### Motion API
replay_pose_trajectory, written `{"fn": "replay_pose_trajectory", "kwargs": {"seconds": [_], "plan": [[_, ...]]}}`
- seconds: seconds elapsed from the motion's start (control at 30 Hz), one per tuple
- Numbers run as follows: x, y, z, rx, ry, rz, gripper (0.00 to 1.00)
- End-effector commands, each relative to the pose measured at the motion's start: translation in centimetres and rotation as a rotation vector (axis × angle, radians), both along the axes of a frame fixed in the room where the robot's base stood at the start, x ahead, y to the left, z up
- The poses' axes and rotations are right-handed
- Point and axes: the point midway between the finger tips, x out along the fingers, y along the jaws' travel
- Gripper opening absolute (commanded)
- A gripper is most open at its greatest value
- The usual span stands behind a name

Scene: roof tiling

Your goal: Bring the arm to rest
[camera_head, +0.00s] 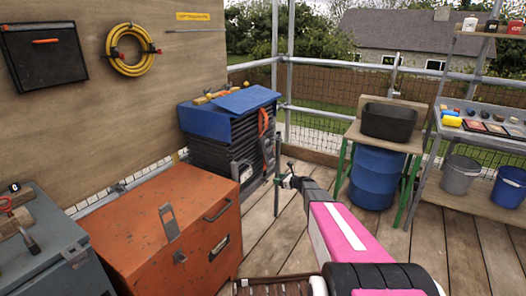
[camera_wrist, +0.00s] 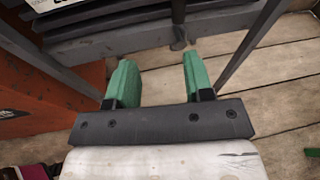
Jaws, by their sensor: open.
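My gripper (camera_head: 283,180) is small in the head view, at the far end of my pink and white arm, above the plank floor between the orange chest and the blue barrel. In the wrist view my gripper (camera_wrist: 159,82) shows its two green fingers spread apart with nothing between them. Bare planks and dark metal parts lie beyond the fingertips. No object is held.
An orange chest (camera_head: 165,225) stands at the left. A stack of dark panels (camera_head: 215,150) under a blue cover is behind the gripper. A blue barrel (camera_head: 376,177) stands under a bench with a black tub (camera_head: 389,122). Shelves (camera_head: 480,205) are at the right.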

Motion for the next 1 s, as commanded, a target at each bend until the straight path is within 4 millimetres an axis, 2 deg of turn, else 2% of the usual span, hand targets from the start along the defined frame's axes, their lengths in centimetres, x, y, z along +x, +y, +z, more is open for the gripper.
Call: {"fn": "replay_pose_trajectory", "kwargs": {"seconds": [0.03,0.17,0.3,0.47,0.7,0.8,0.9,1.0], "plan": [[-1.8,0.9,0.5,-0.059,-0.02,0.042,0.47],[-6.7,3.3,0.9,-0.289,-0.1,0.209,0.47],[-12.9,5.3,1.3,-0.567,-0.204,0.442,0.47],[-20.4,6.3,1.6,-0.877,-0.326,0.755,0.47],[-31.3,4.7,2.8,-1.263,-0.481,1.286,0.47],[-34.9,3.5,3.6,-1.375,-0.523,1.5,0.47],[-37.5,2.3,4.4,-1.45,-0.549,1.674,0.47],[-38.9,1.3,5.0,-1.493,-0.56,1.793,0.47]]}}
